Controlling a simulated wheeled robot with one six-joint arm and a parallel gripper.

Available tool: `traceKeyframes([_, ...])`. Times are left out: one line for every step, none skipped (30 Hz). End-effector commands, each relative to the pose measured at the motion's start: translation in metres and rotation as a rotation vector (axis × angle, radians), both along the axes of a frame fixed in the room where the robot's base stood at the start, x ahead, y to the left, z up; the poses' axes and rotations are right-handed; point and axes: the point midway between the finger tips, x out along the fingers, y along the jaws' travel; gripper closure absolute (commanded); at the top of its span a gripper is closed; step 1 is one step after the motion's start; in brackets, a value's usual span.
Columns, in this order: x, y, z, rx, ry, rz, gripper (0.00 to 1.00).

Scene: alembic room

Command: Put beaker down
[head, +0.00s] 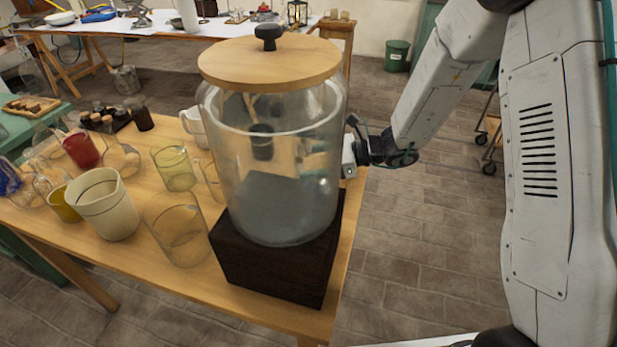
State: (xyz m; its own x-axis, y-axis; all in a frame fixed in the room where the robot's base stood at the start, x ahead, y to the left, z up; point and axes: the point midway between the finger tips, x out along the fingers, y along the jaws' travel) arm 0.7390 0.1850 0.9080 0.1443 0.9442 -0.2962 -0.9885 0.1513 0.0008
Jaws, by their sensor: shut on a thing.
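My gripper (350,157) is at the right edge of the big glass jar, on its far side. Its fingers point left and are partly hidden behind the jar. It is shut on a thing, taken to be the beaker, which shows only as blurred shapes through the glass. I cannot tell whether that beaker touches the table (342,262). A cream beaker (108,205) with a dark line stands upright at the table's front left, well apart from my gripper.
The lidded glass jar (280,190) stands on a dark wooden block (272,270) and blocks much of the view. Yellow glasses (180,235), a white mug (193,127), a red vessel (81,149) and dark bottles (142,118) crowd the left.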

Motion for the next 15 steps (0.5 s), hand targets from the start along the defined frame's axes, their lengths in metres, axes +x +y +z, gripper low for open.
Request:
traceKeyframes([-0.005, 0.002, 0.001, 0.001, 0.0, 0.0, 0.52])
traceKeyframes([-0.007, 0.003, 0.001, 0.001, 0.0, 0.0, 0.52])
traceKeyframes([-0.01, 0.004, 0.001, 0.001, 0.001, -0.001, 0.52])
traceKeyframes([-0.011, 0.004, 0.001, 0.001, 0.001, -0.001, 0.52])
traceKeyframes([-0.012, 0.004, 0.001, 0.001, 0.0, -0.001, 0.52])
traceKeyframes([-0.013, 0.005, 0.001, 0.001, 0.0, -0.001, 0.52])
traceKeyframes([-0.014, 0.005, 0.001, 0.001, 0.0, -0.001, 0.52])
traceKeyframes([-0.016, 0.006, 0.001, 0.001, -0.001, -0.001, 0.52])
traceKeyframes([-0.019, 0.007, 0.001, 0.001, -0.001, 0.0, 0.52])
traceKeyframes([-0.022, 0.008, 0.001, 0.0, 0.0, 0.0, 0.52])
traceKeyframes([-0.025, 0.009, 0.001, 0.001, 0.0, 0.0, 0.52])
traceKeyframes([-0.029, 0.011, 0.001, 0.001, 0.001, 0.0, 0.52])
traceKeyframes([-0.032, 0.012, 0.001, 0.001, 0.001, 0.001, 0.52])
traceKeyframes([-0.035, 0.013, 0.001, 0.001, 0.001, 0.001, 0.52])
traceKeyframes([-0.039, 0.015, 0.001, 0.001, 0.0, 0.001, 0.52])
